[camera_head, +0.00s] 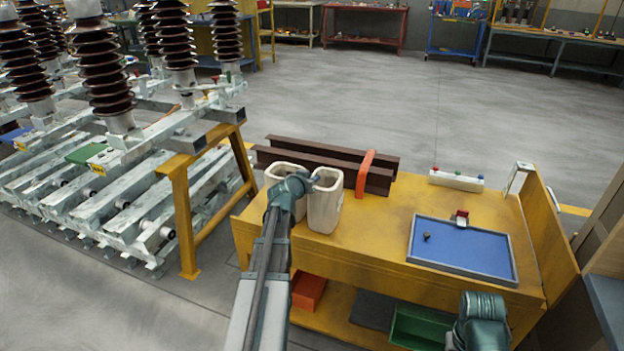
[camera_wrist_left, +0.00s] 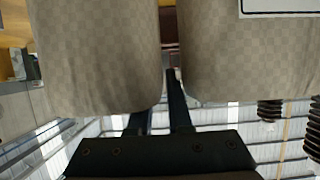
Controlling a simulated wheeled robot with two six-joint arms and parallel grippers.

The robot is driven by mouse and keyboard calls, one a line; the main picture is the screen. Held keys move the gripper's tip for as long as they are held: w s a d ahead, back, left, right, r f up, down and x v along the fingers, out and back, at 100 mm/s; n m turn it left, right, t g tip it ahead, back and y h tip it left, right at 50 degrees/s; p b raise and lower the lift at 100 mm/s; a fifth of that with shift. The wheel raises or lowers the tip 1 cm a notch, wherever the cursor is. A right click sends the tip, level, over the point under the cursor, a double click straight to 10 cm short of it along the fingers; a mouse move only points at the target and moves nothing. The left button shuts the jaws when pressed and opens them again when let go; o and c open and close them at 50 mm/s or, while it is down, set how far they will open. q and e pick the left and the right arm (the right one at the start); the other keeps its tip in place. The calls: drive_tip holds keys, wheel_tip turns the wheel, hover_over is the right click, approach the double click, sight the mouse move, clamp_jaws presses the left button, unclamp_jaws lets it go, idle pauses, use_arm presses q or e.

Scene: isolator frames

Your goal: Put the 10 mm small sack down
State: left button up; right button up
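Two pale canvas sacks stand close together at the left end of the yellow workbench in the head view. The right sack (camera_head: 325,207) is upright; I cannot tell if its base touches the bench. The left sack (camera_head: 280,171) is partly behind my arm. No size label is readable. My left gripper (camera_head: 310,183) is at the right sack's rim. In the upside-down wrist view, one finger passes behind the rim of that sack (camera_wrist_left: 95,55) and the other runs along its side, in the gap beside the other sack (camera_wrist_left: 250,60). The wall appears pinched between them.
Dark brown beams (camera_head: 325,165) lie behind the sacks, with an orange clamp (camera_head: 365,174) across them. A blue tray (camera_head: 462,250) is at the right. The yellow bench top (camera_head: 375,225) between sacks and tray is clear. Insulator frames (camera_head: 130,190) stand at the left.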

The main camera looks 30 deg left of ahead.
use_arm(q)
drive_tip(key=shift+r, duration=0.25)
drive_tip(key=p+v, duration=0.5)
drive_tip(key=v, duration=0.7)
drive_tip(key=shift+f, duration=0.15)
